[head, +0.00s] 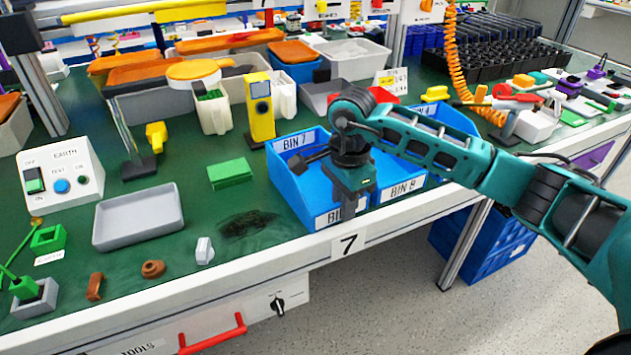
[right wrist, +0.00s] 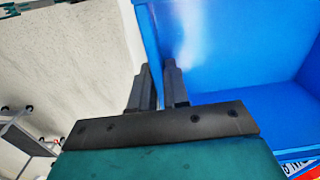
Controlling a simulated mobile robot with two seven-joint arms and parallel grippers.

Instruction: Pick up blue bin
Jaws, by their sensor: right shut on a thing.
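A blue bin (head: 293,180) with an open top stands at the front edge of the green bench, with a BIN 7 label at its back and a partly covered label on its front wall. My right gripper (head: 356,196) points down at that front wall, near its right end. In the right wrist view the two fingers (right wrist: 158,90) straddle the wall of the blue bin (right wrist: 235,55), shut on it. The bin's inside looks empty where it shows. The arm hides part of the bin. My left gripper is out of view.
A second blue bin (head: 408,188) labelled BIN 8 stands close on the right. A yellow device (head: 260,108) stands behind. A green block (head: 230,173) and a grey tray (head: 138,216) lie to the left. A blue crate (head: 485,245) is under the bench.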

